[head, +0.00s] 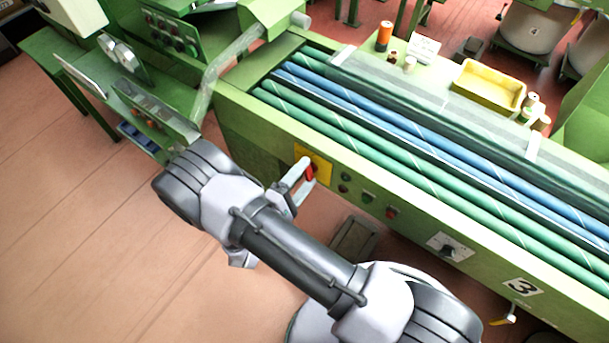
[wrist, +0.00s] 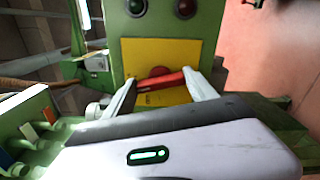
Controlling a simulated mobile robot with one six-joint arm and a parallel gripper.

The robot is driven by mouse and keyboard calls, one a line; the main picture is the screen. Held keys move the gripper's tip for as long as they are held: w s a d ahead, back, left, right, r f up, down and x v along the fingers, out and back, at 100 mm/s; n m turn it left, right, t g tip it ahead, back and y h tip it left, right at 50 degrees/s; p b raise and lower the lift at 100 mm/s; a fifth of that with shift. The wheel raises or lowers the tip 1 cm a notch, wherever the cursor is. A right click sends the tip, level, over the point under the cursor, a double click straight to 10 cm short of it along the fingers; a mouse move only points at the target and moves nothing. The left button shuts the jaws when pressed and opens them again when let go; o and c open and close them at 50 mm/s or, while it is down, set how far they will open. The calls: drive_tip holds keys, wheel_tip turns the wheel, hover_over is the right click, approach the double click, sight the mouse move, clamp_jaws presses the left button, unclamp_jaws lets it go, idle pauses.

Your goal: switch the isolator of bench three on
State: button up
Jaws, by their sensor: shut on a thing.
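The isolator is a red handle (head: 310,173) on a yellow plate (head: 322,163), on the front panel of the green bench (head: 420,225) that bears the number plate 3 (head: 523,287). My gripper (head: 302,175) reaches the handle from the front. In the wrist view the red handle (wrist: 160,80) lies nearly level across the picture, slightly tilted, before the yellow plate (wrist: 190,52). The fingers of my gripper (wrist: 163,88) are at its two ends, shut on it. Any on or off marking is too small to read.
Push buttons (head: 368,197) and a black rotary knob (head: 448,246) sit right of the isolator on the same panel. A yellow tray (head: 490,88) and small items stand on the bench top. A dark pedal (head: 355,240) is on the floor below. Open floor (head: 80,220) lies left.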

drive_tip(key=shift+f+m, duration=0.1)
drive_tip(key=shift+m, duration=1.5)
drive_tip(key=o, duration=1.4)
drive_tip(key=shift+c, duration=0.2)
drive_tip(key=p+v, duration=0.2)
drive_tip(key=v, duration=1.5)
drive_tip(key=shift+s+p, duration=0.25)
drive_tip(key=shift+p, duration=0.15)
drive_tip(key=shift+a, duration=0.15)
